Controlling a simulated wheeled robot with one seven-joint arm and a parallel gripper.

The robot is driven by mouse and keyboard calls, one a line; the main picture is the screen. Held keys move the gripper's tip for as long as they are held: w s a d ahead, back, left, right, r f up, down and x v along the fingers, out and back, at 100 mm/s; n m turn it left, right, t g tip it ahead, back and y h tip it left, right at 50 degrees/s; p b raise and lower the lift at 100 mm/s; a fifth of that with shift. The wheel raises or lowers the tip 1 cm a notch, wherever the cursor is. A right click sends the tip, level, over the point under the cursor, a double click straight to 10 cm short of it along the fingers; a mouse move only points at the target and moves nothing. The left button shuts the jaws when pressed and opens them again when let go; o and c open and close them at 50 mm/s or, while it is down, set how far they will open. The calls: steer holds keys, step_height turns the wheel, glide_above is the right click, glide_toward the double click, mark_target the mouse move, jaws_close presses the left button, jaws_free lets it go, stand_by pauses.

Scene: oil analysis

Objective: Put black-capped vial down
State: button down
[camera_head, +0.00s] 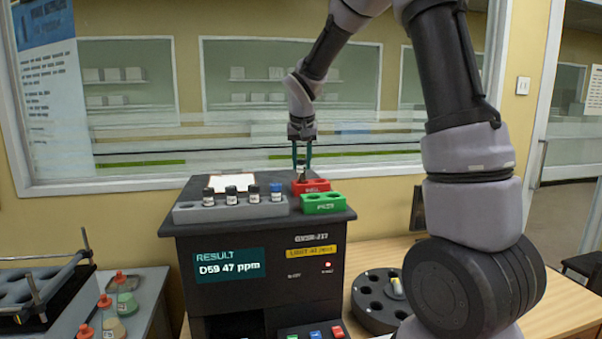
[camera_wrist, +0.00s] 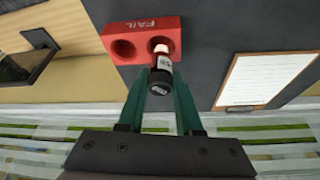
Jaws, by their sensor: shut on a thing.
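My gripper (camera_head: 302,163) points down over the red FAIL block (camera_head: 318,185) on top of the black analyser. Its green fingers (camera_wrist: 161,92) are shut on a black-capped vial (camera_wrist: 162,66) with a white label, cap toward my wrist. In the wrist view, the vial's far end lines up with the right hole of the red block (camera_wrist: 120,29); how deep it sits, if at all, I cannot tell. The block's left hole is empty. In the head view the vial (camera_head: 302,175) is small and dark between the fingertips.
A green block (camera_head: 323,208) stands just in front of the red one. A grey rack (camera_head: 188,214) to the left holds several vials, one blue-capped. A clipboard (camera_head: 232,182) lies behind it. The analyser screen (camera_head: 230,265) reads D59 47 ppm. A round black carousel (camera_head: 372,318) is at lower right.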

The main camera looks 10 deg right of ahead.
mark_target(302, 171)
steer(key=shift+f, duration=1.45)
steer(key=shift+f, duration=0.15)
steer(key=c, duration=0.6)
jaws_free()
steer(key=d+v, duration=0.1)
steer(key=v, duration=1.1)
steer(key=s+d+r+t+y, duration=0.1)
steer(key=s+d, duration=0.1)
steer(key=s, duration=0.6)
steer(key=s+d+r+m+y, duration=0.1)
steer(key=s, duration=0.8)
steer(key=s+d+m+t, duration=0.1)
steer(key=s+d, duration=0.1)
steer(key=s, duration=0.6)
steer(key=shift+s+d+r+t+y, duration=0.25)
steer(key=shift+d+r+t+y, duration=0.05)
steer(key=shift+r+y, duration=0.1)
